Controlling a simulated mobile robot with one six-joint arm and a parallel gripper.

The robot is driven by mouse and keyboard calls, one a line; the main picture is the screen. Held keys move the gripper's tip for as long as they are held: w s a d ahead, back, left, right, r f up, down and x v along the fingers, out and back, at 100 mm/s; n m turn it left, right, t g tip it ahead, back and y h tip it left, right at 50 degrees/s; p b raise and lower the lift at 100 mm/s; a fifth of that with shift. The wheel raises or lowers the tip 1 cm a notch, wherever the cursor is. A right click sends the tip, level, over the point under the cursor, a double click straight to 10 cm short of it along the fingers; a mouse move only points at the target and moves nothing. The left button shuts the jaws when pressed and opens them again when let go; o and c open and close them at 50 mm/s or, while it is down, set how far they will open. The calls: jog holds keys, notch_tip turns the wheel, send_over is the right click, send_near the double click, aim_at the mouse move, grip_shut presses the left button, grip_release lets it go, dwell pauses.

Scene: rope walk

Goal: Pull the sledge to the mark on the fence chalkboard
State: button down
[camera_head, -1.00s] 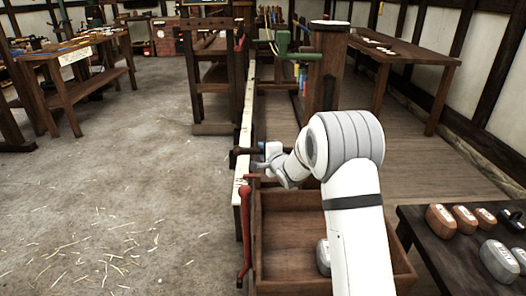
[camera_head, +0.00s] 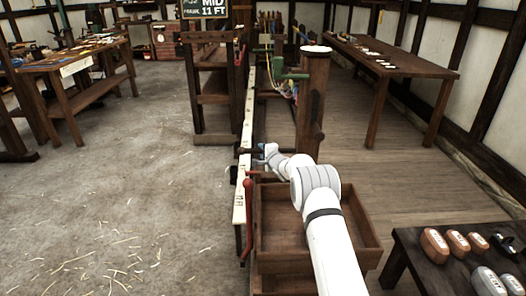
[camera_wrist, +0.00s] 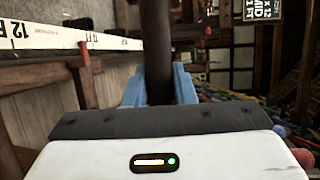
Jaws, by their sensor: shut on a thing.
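The sledge (camera_head: 355,225) is a dark wooden open box at the lower middle of the head view, partly hidden by my arm. A dark bar (camera_head: 246,150) is at its far left end. My gripper (camera_head: 262,152) is shut on this bar. In the wrist view the dark bar (camera_wrist: 157,35) stands between the blue fingers of my gripper (camera_wrist: 158,88). The fence chalkboard (camera_head: 205,10) at the top reads "MID" and "11 FT", its top cut off. A white marked rail (camera_head: 245,130) runs beside the sledge; the wrist view reads "12 F" and "11" on the rail (camera_wrist: 55,38).
Ahead stands a wooden post (camera_head: 313,105) with a green fitting (camera_head: 287,76) and coloured ropes. A dark table with several labelled weights (camera_head: 434,245) is at lower right. The floor left of the rail is open.

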jog(key=shift+w+r+p, duration=0.15)
jog(key=shift+w+p, duration=1.2)
jog(key=shift+w, duration=0.8)
jog(key=c, duration=1.2)
grip_release()
jog(key=shift+w, duration=0.1)
jog(key=shift+s, duration=0.2)
jog(key=p+v, duration=0.1)
jog(key=v, duration=0.6)
jog(key=shift+s+d, duration=0.15)
jog(key=shift+d, duration=0.05)
jog(key=shift+c, duration=0.2)
